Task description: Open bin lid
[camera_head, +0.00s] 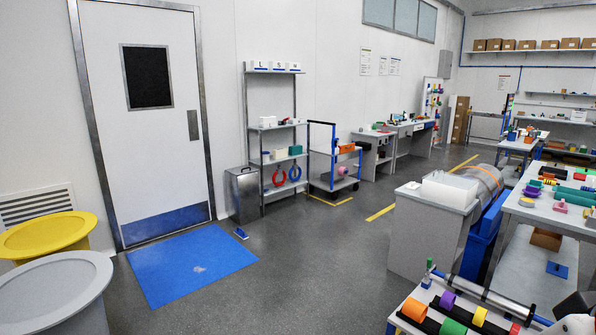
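A grey metal bin (243,195) stands on the floor between the white door and the shelf rack; its flat lid (241,171) looks shut. At the left edge are two round bins, a yellow one (47,236) and a light grey one (52,285) in front of it. Their round tops look closed, but I cannot tell for certain. The frame does not show which bin the task means. My gripper is not in view.
A blue mat (190,262) lies before the closed white door (150,110). A shelf rack (270,133) and blue cart (333,170) line the wall. A grey cabinet (425,240) and cluttered workbench (540,205) stand right. The middle floor is clear except for a small blue object (241,234).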

